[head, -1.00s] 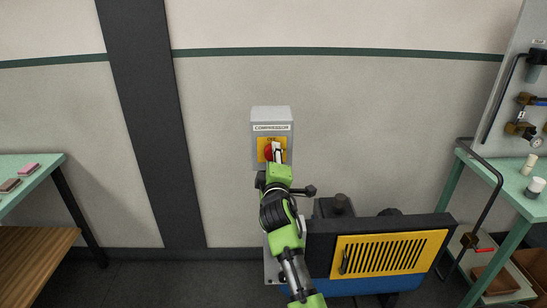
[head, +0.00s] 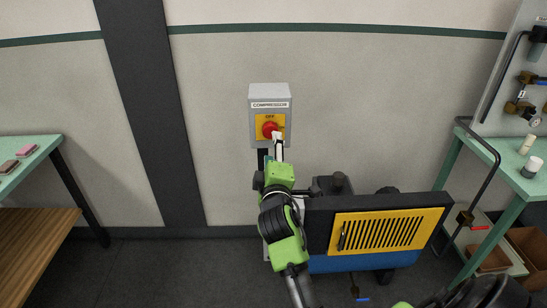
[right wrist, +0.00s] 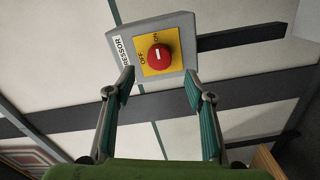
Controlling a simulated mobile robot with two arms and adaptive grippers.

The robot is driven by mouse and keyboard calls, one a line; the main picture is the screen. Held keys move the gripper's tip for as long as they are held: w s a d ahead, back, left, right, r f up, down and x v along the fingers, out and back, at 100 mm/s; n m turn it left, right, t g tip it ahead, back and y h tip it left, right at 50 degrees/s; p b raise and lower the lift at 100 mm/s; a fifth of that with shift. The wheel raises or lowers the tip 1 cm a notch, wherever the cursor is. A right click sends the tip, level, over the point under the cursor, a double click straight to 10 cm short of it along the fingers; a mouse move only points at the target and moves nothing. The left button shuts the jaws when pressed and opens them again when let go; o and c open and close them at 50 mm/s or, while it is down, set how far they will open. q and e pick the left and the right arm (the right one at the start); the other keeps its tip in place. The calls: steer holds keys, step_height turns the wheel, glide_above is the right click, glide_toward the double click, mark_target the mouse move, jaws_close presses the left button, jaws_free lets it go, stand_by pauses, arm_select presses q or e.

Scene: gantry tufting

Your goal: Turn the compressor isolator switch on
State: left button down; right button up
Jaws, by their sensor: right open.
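The compressor isolator is a grey box (head: 270,91) on the wall, with a yellow plate (head: 261,120) and a red rotary knob (head: 268,130). OFF shows above the knob. In the right wrist view, the red knob (right wrist: 158,57) carries a white mark; OFF and ON labels lie beside it. I cannot tell surely which label the mark points to. My right gripper (head: 278,141) is just below and right of the knob, partly overlapping it in the head view. In the right wrist view, my right gripper (right wrist: 160,84) is open and empty, with the knob beyond its fingertips. My left gripper is out of view.
The compressor (head: 392,234), dark with a yellow vented panel and blue base, stands below the box. A green-topped bench (head: 30,165) is at the left and a workbench (head: 520,188) with bottles is at the right. The wall around the box is clear.

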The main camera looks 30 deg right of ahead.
steer(key=shift+v, duration=1.55)
